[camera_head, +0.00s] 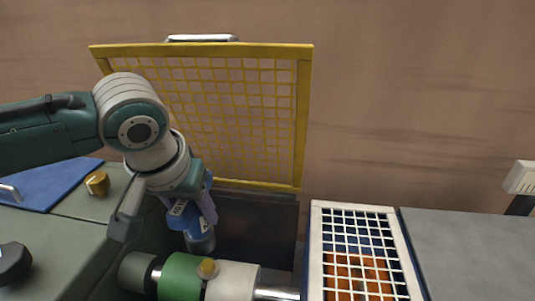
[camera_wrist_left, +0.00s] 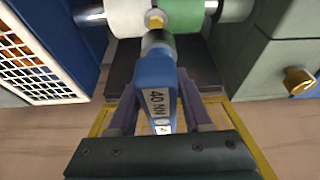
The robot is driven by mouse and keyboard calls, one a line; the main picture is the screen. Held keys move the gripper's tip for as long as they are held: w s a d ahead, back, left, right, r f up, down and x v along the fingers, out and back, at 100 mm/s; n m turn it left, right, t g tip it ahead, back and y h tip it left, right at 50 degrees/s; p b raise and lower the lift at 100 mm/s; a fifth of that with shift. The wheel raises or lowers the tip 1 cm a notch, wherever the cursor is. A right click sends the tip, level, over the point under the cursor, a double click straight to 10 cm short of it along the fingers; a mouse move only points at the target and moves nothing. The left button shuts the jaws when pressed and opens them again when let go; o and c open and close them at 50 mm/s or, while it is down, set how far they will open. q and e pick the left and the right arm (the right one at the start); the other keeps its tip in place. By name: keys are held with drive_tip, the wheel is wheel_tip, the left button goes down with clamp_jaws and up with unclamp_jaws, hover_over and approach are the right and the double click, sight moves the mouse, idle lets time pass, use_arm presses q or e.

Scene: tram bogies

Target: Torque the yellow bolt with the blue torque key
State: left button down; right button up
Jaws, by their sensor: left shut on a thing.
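My left gripper (camera_head: 200,208) is shut on the blue torque key (camera_head: 183,214), which points down with its grey socket (camera_head: 201,242) lowest. In the left wrist view the key (camera_wrist_left: 155,85), marked "40 NM" and "A", sits between the fingers of the gripper (camera_wrist_left: 160,108). The yellow bolt (camera_head: 207,268) is on top of the shaft, where the green sleeve (camera_head: 180,276) meets the white one (camera_head: 232,282). It also shows in the left wrist view (camera_wrist_left: 155,18), just beyond the socket. The socket appears short of the bolt, not seated on it. My right gripper is out of view.
A raised yellow mesh guard (camera_head: 304,120) stands behind. A white grid (camera_head: 317,250) covers a bin of orange things at right, beside a grey top (camera_head: 470,250). A yellow knob (camera_head: 97,184) and a blue panel (camera_head: 50,184) are on the left housing (camera_head: 60,235).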

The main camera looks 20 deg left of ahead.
use_arm(q)
drive_tip(key=shift+d, duration=0.15)
drive_tip(key=shift+p, duration=0.4)
drive_tip(key=b, duration=0.4)
hover_over(207, 262)
drive_tip(key=shift+f, duration=3.35)
